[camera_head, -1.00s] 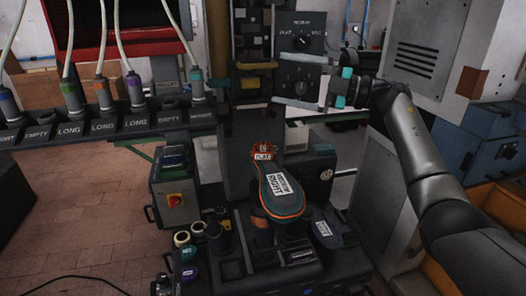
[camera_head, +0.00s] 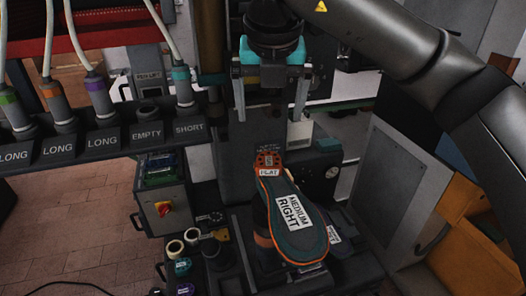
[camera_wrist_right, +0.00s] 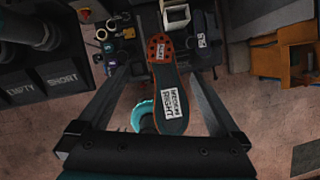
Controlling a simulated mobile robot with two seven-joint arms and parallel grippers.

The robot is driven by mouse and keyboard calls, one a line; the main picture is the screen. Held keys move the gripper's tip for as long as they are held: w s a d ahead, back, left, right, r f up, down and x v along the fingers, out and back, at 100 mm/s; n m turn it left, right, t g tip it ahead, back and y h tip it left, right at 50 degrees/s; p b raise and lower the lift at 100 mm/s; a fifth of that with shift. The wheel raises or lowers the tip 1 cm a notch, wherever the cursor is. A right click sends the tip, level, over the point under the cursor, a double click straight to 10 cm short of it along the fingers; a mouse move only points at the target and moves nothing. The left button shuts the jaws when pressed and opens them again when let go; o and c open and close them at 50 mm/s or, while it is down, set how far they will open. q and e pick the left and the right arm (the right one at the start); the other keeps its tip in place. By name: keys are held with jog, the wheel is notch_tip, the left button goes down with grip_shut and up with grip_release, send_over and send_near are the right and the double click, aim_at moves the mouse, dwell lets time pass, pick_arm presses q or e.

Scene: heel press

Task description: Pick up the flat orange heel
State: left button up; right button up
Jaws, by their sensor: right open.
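The flat orange heel (camera_head: 267,161), a small orange piece labelled FLAT, sits at the far end of a dark sole (camera_head: 298,218) with an orange rim, labelled MEDIUM RIGHT. In the right wrist view the heel (camera_wrist_right: 159,47) is at the top end of the sole. My right gripper (camera_head: 271,112) is open and empty, fingers pointing down, above and behind the heel in the head view. In the right wrist view its two fingers stand wide on either side of the sole and heel. My left gripper is not in view.
A rack (camera_head: 82,147) with slots labelled LONG, EMPTY and SHORT holds several hose-fed tools at the left. A control box (camera_head: 165,205) with a red knob stands left of the press. Small rings and jars sit near the front. An orange-brown box (camera_head: 465,265) is at right.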

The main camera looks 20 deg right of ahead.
send_near(269, 160)
jog(key=p+x, duration=0.1)
jog(key=x, duration=0.1)
jog(key=shift+w+f, duration=0.15)
jog(key=shift+f, duration=0.15)
jog(key=shift+w+d+f, duration=0.1)
jog(key=shift+w+f, duration=0.05)
jog(key=shift+f, duration=0.3)
jog(key=p+x, duration=0.1)
jog(key=x, duration=0.3)
jog(key=shift+f, duration=0.2)
jog(key=shift+w+f, duration=0.15)
jog(key=shift+f, duration=0.2)
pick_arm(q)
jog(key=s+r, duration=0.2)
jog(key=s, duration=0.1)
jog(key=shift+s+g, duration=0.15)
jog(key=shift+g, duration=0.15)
pick_arm(e)
jog(key=shift+c, duration=0.2)
jog(key=shift+c, duration=0.7)
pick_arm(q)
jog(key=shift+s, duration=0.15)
pick_arm(e)
jog(key=shift+r, duration=0.1)
jog(key=c, duration=1.2)
